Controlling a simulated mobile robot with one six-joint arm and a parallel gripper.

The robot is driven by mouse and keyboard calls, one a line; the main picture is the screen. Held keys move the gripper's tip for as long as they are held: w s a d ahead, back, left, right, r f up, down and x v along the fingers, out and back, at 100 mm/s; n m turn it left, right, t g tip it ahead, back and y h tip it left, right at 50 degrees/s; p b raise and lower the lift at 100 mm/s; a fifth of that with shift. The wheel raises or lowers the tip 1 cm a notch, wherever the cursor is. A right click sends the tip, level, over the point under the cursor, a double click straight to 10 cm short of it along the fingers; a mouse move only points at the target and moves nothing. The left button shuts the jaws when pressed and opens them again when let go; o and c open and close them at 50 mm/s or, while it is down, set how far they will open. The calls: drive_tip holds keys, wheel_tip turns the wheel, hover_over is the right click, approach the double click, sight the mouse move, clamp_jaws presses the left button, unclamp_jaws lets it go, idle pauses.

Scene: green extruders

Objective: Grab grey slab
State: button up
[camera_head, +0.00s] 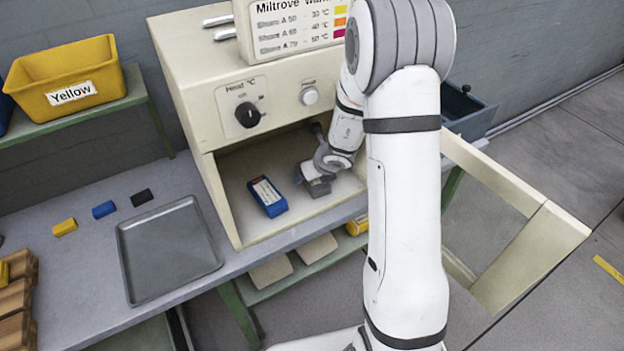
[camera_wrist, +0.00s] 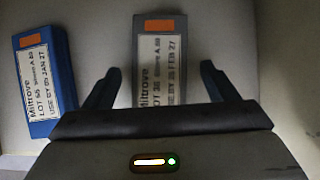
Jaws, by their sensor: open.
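The grey slab (camera_wrist: 160,60) lies on the floor of the open heating cabinet, with an orange patch and a white "Miltrove" label facing up. In the head view the grey slab (camera_head: 318,187) is partly hidden by my wrist. My gripper (camera_wrist: 155,85) is open, with one finger on each side of the slab's near part in the wrist view. A gap shows between the left finger and the slab; whether the fingers reach down beside it I cannot tell. In the head view my gripper (camera_head: 312,177) is inside the cabinet.
A blue slab (camera_head: 267,196) lies left of the grey one, also in the wrist view (camera_wrist: 43,80). The cabinet's walls (camera_head: 222,205) enclose my gripper; its door (camera_head: 515,255) stands open at right. A tray (camera_head: 130,265) and small blocks (camera_head: 103,209) lie on the bench.

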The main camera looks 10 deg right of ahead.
drive_tip(key=shift+c, duration=0.3)
drive_tip(key=c, duration=1.2)
